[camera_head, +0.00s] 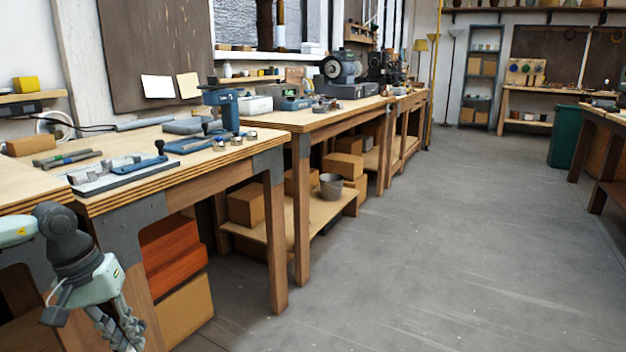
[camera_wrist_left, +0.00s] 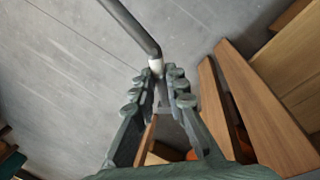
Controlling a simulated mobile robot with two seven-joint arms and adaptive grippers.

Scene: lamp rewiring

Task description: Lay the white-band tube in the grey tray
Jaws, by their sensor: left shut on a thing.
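The white-band tube is a dark grey, bent tube (camera_wrist_left: 130,27) with a white band (camera_wrist_left: 156,66) in the left wrist view. My left gripper (camera_wrist_left: 160,78) is shut on it near the white band, and the long dark part sticks out beyond the fingertips. In the head view my left gripper (camera_head: 122,328) hangs low in front of the bench, below its top; the tube cannot be made out there. A flat light-grey tray (camera_head: 82,187) appears to lie at the near bench edge, with metal and blue items on it. My right gripper is not in view.
Several dark tubes (camera_head: 67,158) lie on the bench top (camera_head: 130,148), left of the tray. Blue clamps (camera_head: 190,145) and a blue vise (camera_head: 222,108) stand farther along. Bench legs (camera_head: 275,240) and boxes (camera_head: 185,310) are near the gripper. The floor (camera_head: 420,250) to the right is clear.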

